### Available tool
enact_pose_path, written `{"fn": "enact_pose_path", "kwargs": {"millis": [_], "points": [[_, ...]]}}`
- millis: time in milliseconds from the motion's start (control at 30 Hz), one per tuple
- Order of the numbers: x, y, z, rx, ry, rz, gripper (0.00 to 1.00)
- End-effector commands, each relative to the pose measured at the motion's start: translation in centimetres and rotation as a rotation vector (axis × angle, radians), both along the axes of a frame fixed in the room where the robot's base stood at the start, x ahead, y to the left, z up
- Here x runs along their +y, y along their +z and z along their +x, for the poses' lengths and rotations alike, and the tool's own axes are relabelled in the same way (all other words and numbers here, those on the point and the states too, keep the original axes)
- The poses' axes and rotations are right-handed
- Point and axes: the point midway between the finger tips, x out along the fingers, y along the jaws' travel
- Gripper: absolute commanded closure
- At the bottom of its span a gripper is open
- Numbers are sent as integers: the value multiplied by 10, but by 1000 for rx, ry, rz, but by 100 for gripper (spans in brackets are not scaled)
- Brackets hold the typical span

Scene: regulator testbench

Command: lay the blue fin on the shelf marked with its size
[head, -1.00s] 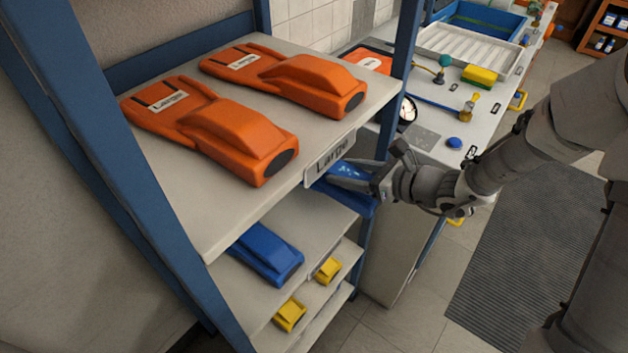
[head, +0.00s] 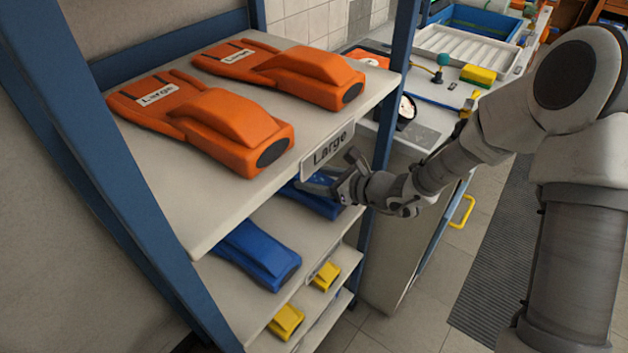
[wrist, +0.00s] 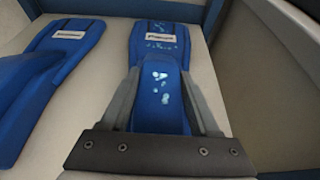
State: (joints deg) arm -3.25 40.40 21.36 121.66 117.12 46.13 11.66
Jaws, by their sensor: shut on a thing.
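My gripper (wrist: 160,100) is shut on a blue fin (wrist: 161,52) in the wrist view, with one finger on each side of it. The held fin has pale spots and a white label too small to read. It lies over the middle shelf (wrist: 92,103), beside another blue fin (wrist: 45,70). Whether it touches the shelf I cannot tell. In the head view my gripper (head: 335,188) reaches under the top shelf, and the held fin (head: 312,202) is partly hidden. The other blue fin (head: 253,252) lies to its left. No size mark of the middle shelf is readable.
The top shelf (head: 195,215), marked "Large" (head: 327,147), holds two orange fins (head: 230,125) close above my gripper. Yellow fins (head: 325,275) lie on a lower shelf. A blue rack post (head: 385,145) stands close to my arm. A workbench (head: 420,135) stands behind.

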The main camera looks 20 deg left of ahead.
Motion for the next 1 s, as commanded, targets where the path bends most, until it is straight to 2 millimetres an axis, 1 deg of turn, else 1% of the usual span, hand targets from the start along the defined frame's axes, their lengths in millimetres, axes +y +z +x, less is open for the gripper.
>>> {"fn": "enact_pose_path", "kwargs": {"millis": [167, 300, 333, 400, 500, 767, 900, 1000], "points": [[0, 2, 0, -2, -1, 3, 100], [0, -3, 0, -2, -1, 2, 100], [0, -3, 0, 0, -1, 0, 36], [0, -2, 0, 0, -1, 0, 23], [0, -2, 0, 0, -1, 0, 8], [0, -2, 0, 0, -1, 0, 8], [-1, 4, 0, 0, -1, 0, 8], [-17, 10, -3, 0, -4, -1, 8]]}}
